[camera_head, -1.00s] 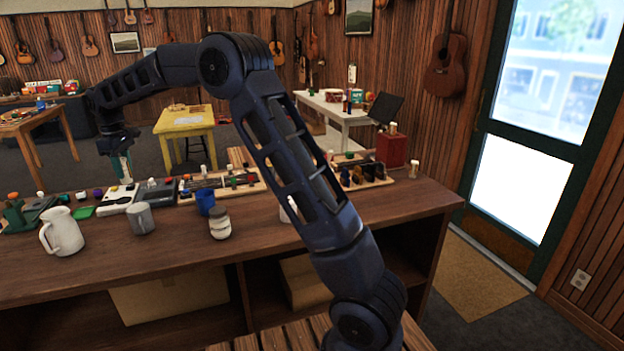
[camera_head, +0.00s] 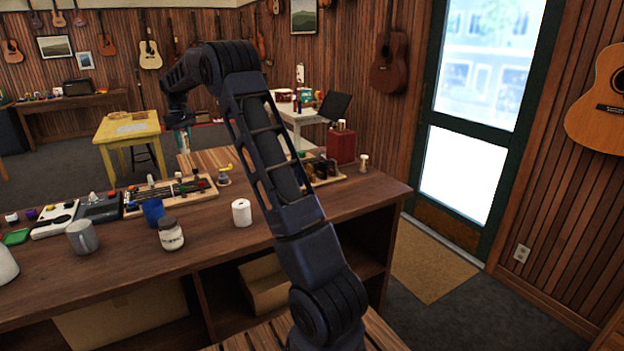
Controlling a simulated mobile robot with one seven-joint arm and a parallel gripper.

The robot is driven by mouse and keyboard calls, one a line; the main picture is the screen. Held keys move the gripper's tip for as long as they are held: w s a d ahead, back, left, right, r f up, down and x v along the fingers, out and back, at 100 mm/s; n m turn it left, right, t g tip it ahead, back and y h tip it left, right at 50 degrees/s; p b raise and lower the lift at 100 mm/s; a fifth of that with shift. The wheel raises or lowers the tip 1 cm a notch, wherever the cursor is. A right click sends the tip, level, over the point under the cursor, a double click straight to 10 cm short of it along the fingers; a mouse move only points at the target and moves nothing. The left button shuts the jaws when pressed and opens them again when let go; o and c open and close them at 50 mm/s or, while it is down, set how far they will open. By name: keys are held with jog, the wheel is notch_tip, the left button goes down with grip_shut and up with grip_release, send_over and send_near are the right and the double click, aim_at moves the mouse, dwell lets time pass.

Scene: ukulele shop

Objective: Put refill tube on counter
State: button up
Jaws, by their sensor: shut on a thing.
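The wooden counter (camera_head: 350,202) runs across the lower part of the head view, with many small items along it. My gripper (camera_head: 180,122) is beyond the counter's far edge in the picture, at the upper left, pointing down. It is shut on a slim pale teal tube (camera_head: 183,142), which I take to be the refill tube. The tube hangs roughly upright below the jaws and appears clear of the counter. The jaws are small and dark, and they hide the tube's top.
A grey mug (camera_head: 82,238), blue cup (camera_head: 153,211), labelled jar (camera_head: 171,235) and white roll (camera_head: 241,212) stand on the counter. A tray of parts (camera_head: 168,196) lies behind. The right front of the counter is clear. A yellow table (camera_head: 128,128) stands beyond.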

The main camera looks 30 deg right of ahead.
jog(key=w+d+m, duration=0.2)
jog(key=d+m, duration=0.1)
jog(key=d, duration=1.6)
jog(key=m, duration=1)
send_over(352, 174)
jog(key=f, duration=1.9)
jog(key=shift+s+a+f, duration=0.15)
jog(key=shift+s+f, duration=0.05)
jog(key=shift+f+n, duration=0.15)
jog(key=shift+n, duration=0.15)
jog(key=o, duration=0.7)
jog(key=shift+c, duration=0.2)
jog(key=o, duration=0.3)
